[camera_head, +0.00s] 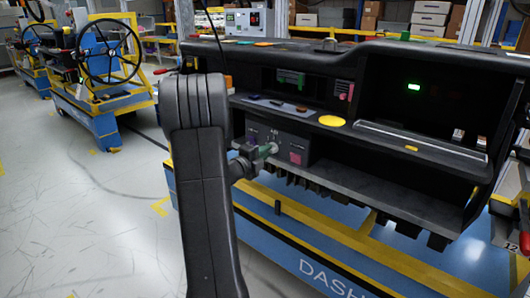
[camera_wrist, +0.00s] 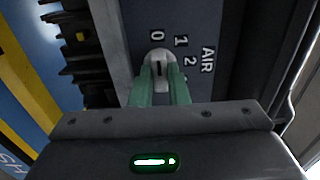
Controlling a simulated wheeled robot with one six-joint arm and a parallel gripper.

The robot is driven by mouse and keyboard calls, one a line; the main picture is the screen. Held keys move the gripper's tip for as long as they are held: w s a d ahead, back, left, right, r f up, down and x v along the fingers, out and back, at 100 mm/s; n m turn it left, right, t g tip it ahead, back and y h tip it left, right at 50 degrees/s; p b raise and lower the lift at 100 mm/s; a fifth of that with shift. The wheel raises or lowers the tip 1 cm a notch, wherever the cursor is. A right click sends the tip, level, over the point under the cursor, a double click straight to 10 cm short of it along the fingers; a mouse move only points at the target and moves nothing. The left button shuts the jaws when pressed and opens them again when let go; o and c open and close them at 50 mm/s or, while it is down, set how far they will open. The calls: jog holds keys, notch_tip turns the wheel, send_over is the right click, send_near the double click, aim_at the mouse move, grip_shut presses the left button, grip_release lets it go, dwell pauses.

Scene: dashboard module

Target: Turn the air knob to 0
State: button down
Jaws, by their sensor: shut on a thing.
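The air knob (camera_wrist: 158,58) is a small light grey dial on a grey panel, beside the word AIR. The figure 0 is directly above it in the wrist view, with 1 and 2 to its upper right and right. A short dark mark on the knob runs up and down the picture, roughly in line with 0. My gripper (camera_wrist: 160,82) has green fingers, shut on the knob from both sides. The fingers hide the knob's lower part and the panel below 2. In the head view, my gripper (camera_head: 265,151) reaches the panel; the knob is hidden there.
The black dashboard (camera_head: 400,62) overhangs the panel, and a grey lower ledge (camera_head: 390,195) runs to the right. A yellow disc (camera_head: 332,121) lies on the shelf above. A blue and yellow cart (camera_head: 310,250) carries it all. Open floor (camera_head: 60,210) lies at left.

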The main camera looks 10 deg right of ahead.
jog(key=shift+f, duration=0.1)
dwell(0.3)
jog(key=c, duration=1.4)
grip_release()
jog(key=shift+a, duration=0.1)
jog(key=v, duration=1.3)
jog(key=shift+s+a, duration=0.25)
jog(key=shift+d, duration=0.1)
jog(key=x, duration=1.3)
jog(key=shift+w+d, duration=0.3)
jog(key=shift+s+a, duration=0.1)
jog(key=shift+a, duration=0.05)
